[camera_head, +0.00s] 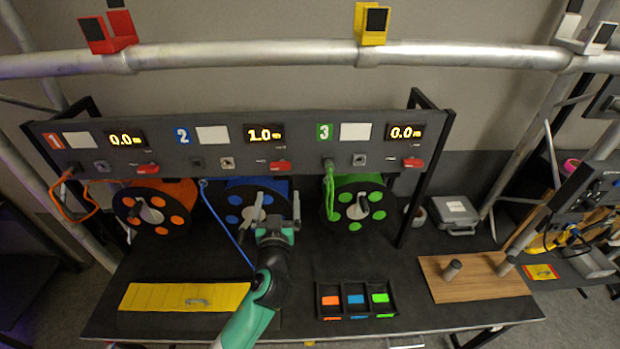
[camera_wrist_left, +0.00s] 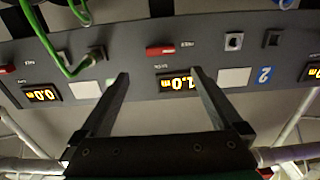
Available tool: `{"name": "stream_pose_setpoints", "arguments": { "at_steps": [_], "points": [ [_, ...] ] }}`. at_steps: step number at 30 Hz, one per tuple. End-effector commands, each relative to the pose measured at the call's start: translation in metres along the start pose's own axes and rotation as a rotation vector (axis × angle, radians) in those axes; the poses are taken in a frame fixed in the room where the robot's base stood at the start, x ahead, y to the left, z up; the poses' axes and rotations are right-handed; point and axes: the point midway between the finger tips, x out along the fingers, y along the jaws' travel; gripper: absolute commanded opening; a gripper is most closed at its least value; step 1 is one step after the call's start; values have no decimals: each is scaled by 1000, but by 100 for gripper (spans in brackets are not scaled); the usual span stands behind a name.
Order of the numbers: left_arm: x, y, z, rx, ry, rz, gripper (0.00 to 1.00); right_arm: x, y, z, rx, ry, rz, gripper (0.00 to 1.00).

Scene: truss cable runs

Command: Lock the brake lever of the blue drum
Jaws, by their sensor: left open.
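The blue drum (camera_head: 237,202) hangs below the middle of the panel, behind my left gripper, which hides part of it. A red lever (camera_head: 281,166) sits on the panel below and right of the 1.0 m display (camera_head: 264,133). In the left wrist view, which is upside down, the red lever (camera_wrist_left: 160,51) lies about horizontal next to the display (camera_wrist_left: 178,83). My left gripper (camera_head: 277,203) is open and empty, its fingers pointing up at the panel just below the lever. In the left wrist view its fingertips (camera_wrist_left: 158,76) stand apart. My right gripper is not in view.
An orange drum (camera_head: 155,210) and a green drum (camera_head: 357,204) flank the blue one, each with a similar red lever above. A blue cable (camera_head: 222,225) hangs left of my arm. A yellow cover (camera_head: 160,297), a small tray (camera_head: 355,313) and a wooden board (camera_head: 490,287) lie on the table.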

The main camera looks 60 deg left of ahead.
Motion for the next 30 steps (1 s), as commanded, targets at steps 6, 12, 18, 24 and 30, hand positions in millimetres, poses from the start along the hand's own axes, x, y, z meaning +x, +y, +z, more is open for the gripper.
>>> {"name": "stream_pose_setpoints", "arguments": {
  "at_steps": [6, 12, 18, 24, 30],
  "points": [
    [30, 0, -3, -2, 0, -1, 100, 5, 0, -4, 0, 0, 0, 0],
    [76, 0, -2, -1, 0, 0, 100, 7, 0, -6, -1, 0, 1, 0],
    [107, 1, -1, -2, 0, 3, 100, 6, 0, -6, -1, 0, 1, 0],
    [115, 1, -1, -1, 0, 4, 100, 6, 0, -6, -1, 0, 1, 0],
    [114, 2, -1, -2, 0, 4, 95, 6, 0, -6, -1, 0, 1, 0]
  ]
}}
